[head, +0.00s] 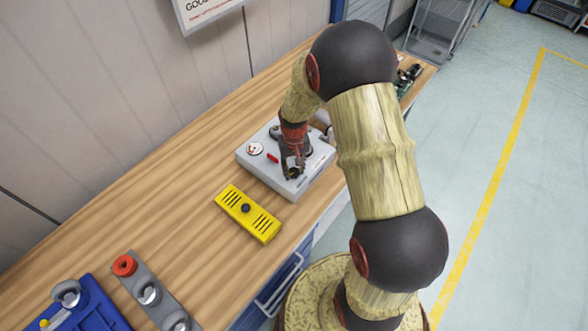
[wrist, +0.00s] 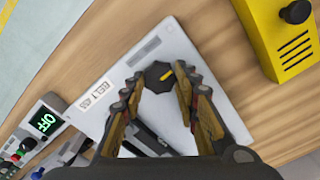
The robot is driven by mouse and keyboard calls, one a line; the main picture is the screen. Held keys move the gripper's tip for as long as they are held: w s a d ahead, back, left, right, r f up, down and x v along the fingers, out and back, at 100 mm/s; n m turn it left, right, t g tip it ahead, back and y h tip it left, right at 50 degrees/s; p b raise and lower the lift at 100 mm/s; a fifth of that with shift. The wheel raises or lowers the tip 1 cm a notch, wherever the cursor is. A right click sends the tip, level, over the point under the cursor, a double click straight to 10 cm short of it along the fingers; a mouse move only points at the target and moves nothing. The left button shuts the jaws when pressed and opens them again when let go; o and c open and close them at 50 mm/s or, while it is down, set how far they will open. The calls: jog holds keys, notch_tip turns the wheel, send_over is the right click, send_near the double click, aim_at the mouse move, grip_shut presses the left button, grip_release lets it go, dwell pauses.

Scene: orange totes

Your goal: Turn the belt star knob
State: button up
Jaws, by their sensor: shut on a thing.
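The belt star knob (wrist: 160,77) is black and lobed with a yellow mark on top. It sits on a light grey box (wrist: 176,50), which also shows on the workbench in the head view (head: 262,173). My gripper (wrist: 163,82) is shut on the knob, with one finger on each side of it. In the head view my gripper (head: 293,172) points down at the box's front part and mostly hides the knob.
A yellow slotted cover (head: 247,213) with a dark knob lies close in front of the box. A grey strip with a red ring (head: 124,265) and a blue tray (head: 95,306) lie at lower left.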

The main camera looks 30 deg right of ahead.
aim_at(294, 171)
jog(key=m, duration=0.5)
jog(key=shift+m, duration=2.6)
jog(key=o, duration=1.2)
jog(key=shift+r, duration=0.1)
notch_tip(294, 171, up, 12)
